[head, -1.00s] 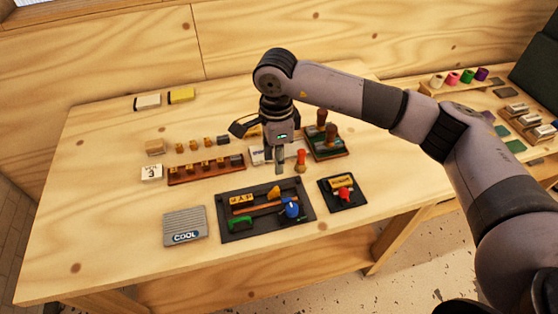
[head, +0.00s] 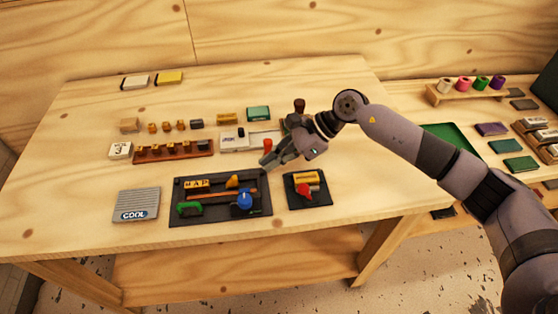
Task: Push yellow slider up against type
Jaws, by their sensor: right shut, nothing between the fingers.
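The yellow slider (head: 232,181) sits on the black tray (head: 222,216) near the front of the table. The letter type (head: 197,184), reading "MAP", stands in the same tray, left of the slider with a gap between them. An orange-brown rail (head: 210,196) runs just in front of them. A blue knob (head: 244,201) and a green piece (head: 190,208) are also on the tray. My right gripper (head: 266,161) is shut and empty, tilted with its tips pointing left, behind and right of the slider and apart from it. My left gripper is not in view.
A small black tray with a red piece (head: 308,191) lies to the right. A grey "COOL" plate (head: 137,204) lies left. A wooden rack of blocks (head: 172,151) stands behind. An orange-red handle (head: 267,145) stands close to my right gripper.

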